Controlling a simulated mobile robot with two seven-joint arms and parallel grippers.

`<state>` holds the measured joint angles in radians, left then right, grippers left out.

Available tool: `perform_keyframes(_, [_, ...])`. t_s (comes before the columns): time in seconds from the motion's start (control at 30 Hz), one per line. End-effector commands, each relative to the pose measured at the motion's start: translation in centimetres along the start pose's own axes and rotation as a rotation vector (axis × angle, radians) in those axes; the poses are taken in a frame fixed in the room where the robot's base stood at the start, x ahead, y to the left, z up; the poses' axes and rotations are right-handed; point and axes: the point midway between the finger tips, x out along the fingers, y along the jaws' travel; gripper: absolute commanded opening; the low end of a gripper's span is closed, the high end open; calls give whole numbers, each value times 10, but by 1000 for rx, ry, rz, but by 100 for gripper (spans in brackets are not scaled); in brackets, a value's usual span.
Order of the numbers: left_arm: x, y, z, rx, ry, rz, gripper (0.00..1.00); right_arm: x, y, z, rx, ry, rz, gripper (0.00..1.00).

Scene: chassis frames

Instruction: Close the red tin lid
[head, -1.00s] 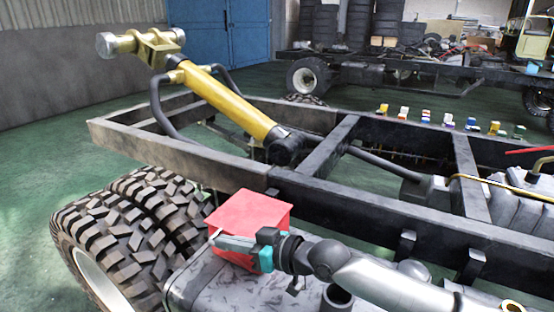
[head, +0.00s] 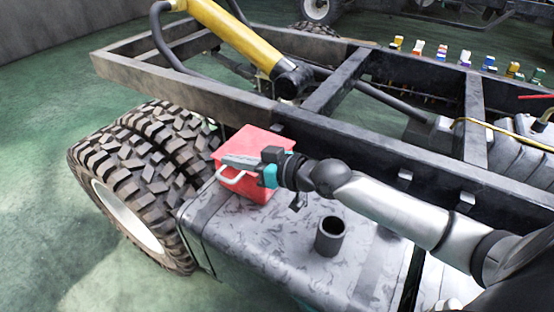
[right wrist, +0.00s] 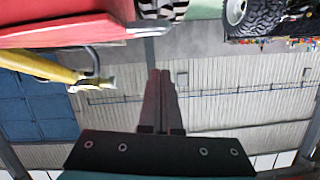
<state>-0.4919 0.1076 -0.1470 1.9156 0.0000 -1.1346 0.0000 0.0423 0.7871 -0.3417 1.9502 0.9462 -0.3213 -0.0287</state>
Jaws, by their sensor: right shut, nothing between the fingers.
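The red tin (head: 262,140) is box-shaped and sits on the grey mottled tank beside the wheel. In the head view its red top looks flat and close to level; whether the lid is fully down I cannot tell. A pale handle (head: 231,182) shows on its front. My right gripper (head: 224,160) is shut and empty, lying across the tin's front upper edge and hiding part of it. In the right wrist view the shut fingertips (right wrist: 160,73) point at open space, with the tin's red surface (right wrist: 60,22) at upper left. My left gripper is not in view.
The grey tank (head: 290,243) carries an upright dark filler neck (head: 331,236) right of the tin. A black chassis rail (head: 400,165) runs close behind the tin. A large tyre (head: 135,165) stands to the left. Green floor is clear at lower left.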

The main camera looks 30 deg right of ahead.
Motion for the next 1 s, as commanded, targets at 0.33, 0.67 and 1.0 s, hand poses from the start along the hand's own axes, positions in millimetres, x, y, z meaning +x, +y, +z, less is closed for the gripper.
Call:
perform_keyframes(0.33, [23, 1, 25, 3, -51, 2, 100, -55, 1, 2, -2, -9, 1, 0])
perform_keyframes(0.67, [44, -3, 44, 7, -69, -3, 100, -89, 1, 2, -1, -8, 2, 0])
perform_keyframes(1.0, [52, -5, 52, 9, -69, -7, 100, -98, 1, 1, -1, -3, 0, 0])
